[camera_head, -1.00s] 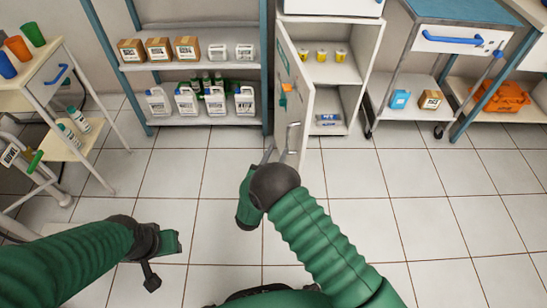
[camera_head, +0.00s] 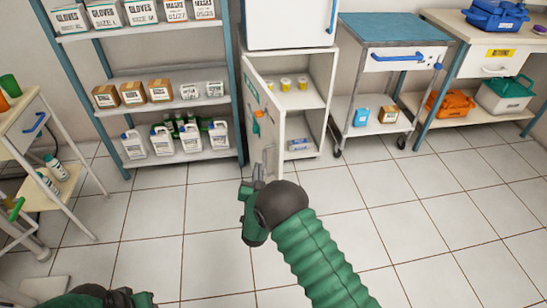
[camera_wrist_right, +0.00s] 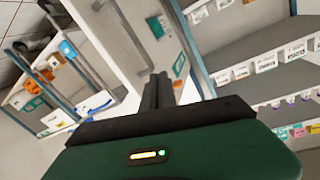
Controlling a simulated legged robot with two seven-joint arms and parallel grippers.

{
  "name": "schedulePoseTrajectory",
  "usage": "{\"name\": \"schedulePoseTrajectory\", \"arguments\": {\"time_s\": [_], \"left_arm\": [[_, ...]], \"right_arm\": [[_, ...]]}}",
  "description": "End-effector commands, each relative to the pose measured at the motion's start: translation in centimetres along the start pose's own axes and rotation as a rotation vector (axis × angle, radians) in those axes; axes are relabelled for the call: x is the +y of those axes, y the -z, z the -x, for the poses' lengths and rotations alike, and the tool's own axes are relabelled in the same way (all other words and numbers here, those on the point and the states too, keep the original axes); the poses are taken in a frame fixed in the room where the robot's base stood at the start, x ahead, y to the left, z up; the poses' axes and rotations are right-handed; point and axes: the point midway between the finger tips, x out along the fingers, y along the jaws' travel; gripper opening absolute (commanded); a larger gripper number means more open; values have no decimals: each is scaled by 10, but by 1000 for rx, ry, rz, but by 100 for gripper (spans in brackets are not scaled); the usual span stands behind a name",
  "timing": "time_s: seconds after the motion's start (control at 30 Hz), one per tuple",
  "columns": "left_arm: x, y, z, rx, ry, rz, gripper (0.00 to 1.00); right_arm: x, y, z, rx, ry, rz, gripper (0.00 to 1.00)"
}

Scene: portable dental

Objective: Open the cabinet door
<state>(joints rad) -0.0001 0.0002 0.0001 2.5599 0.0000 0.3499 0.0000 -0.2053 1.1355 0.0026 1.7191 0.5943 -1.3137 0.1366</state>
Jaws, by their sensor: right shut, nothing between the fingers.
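The white cabinet (camera_head: 318,105) stands at the back, and its lower compartment is visible. Its door (camera_head: 270,100) is hinged on the left and stands partly open, swung out toward me, with a pale handle on its outer face. Yellow-and-white cups (camera_head: 286,84) and a blue-white pack (camera_head: 299,145) sit inside on separate levels. My right gripper (camera_head: 258,172) is at the lower part of the door, near its handle side; I cannot tell whether it touches. In the right wrist view its fingers (camera_wrist_right: 158,90) are together and empty before the door (camera_wrist_right: 138,45). My left gripper (camera_head: 142,298) is cut off at the bottom left edge.
A shelf rack (camera_head: 183,75) with gloves, boxes and jugs stands left of the cabinet. A blue-topped cart (camera_head: 395,30) stands to its right, then a bench with an orange case (camera_head: 448,103). A small side table (camera_head: 28,120) is at far left. The tiled floor is clear.

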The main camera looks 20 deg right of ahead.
Motion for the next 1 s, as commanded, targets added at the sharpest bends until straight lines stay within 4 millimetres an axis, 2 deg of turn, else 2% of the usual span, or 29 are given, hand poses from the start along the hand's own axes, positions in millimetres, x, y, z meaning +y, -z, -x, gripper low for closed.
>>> {"name": "schedulePoseTrajectory", "arguments": {"time_s": [0.03,0.1,0.23,0.33,0.4,0.53,0.63,0.73,1.0], "left_arm": [[0,2,6,0,0,0,36],[0,2,10,0,0,0,36],[0,4,17,0,0,0,36],[0,6,24,0,0,0,36],[0,6,27,0,0,0,36],[0,7,31,0,0,0,36],[0,7,30,0,0,0,36],[0,6,26,0,0,0,36],[0,0,1,0,0,0,36]], "right_arm": [[15,36,-21,-27,47,-109,0],[33,66,-36,-103,124,-260,0],[75,105,-50,-158,244,-546,0],[112,132,-48,-237,325,-773,0],[137,146,-38,-318,371,-935,0],[168,156,-17,-460,406,-1149,0],[174,156,-9,-515,410,-1215,0],[171,152,-14,-526,412,-1224,0],[142,140,-57,-524,415,-1222,0]]}}
